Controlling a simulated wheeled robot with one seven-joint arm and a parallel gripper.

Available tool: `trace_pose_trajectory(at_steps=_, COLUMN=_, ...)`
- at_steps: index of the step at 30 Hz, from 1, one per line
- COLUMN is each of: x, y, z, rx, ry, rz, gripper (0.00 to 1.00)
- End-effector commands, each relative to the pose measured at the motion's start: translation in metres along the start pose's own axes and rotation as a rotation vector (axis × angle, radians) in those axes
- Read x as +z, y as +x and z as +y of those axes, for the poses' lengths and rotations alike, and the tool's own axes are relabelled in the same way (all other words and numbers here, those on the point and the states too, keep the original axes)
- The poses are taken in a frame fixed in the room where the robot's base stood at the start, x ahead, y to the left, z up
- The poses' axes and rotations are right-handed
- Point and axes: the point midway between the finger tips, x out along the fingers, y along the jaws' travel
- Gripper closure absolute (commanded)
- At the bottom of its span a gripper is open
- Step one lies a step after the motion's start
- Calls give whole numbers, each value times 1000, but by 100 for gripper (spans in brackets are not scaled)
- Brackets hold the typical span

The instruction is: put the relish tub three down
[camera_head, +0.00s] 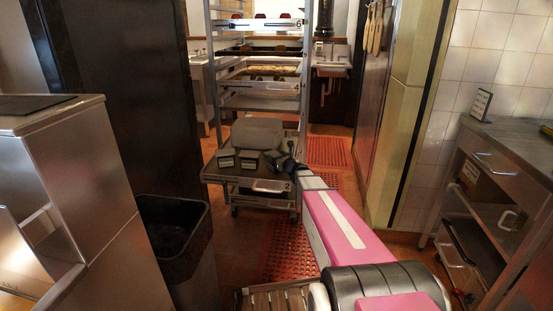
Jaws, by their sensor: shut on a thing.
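My gripper (279,161) is at the end of my pink arm, low over the right side of the pulled-out tray (213,174) marked 2 on the rack. It is shut on a small dark thing, which I take to be relish tub three; it is mostly hidden by the dark fingers. Two small dark tubs with pale labels, one at the left (226,159) and one at the right (249,160), stand on the tray left of my gripper. I cannot read their labels. Whether the held tub touches the tray is unclear.
A grey box (257,133) stands at the back of the tray. The rack (304,100) has higher shelves with food. A black bin (174,228) stands front left. Steel counters flank the way at left (75,135) and right (520,140). Red mats (290,247) lie on the floor.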

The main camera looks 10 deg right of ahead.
Motion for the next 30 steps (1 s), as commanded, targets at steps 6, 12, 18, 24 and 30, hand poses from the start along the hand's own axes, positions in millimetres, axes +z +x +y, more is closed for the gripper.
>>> trace_pose_trajectory(at_steps=6, x=-1, y=0, z=0, rx=1, ry=0, rz=-1, gripper=62)
trace_pose_trajectory(at_steps=12, x=-4, y=0, z=0, rx=0, ry=0, rz=0, gripper=15)
trace_pose_trajectory(at_steps=18, x=-4, y=0, z=0, rx=0, ry=0, rz=0, gripper=2)
trace_pose_trajectory(at_steps=24, x=-1, y=-1, z=0, rx=0, ry=0, rz=-1, gripper=2)
trace_pose_trajectory(at_steps=30, x=0, y=-30, z=2, rx=-2, ry=0, rz=0, gripper=2)
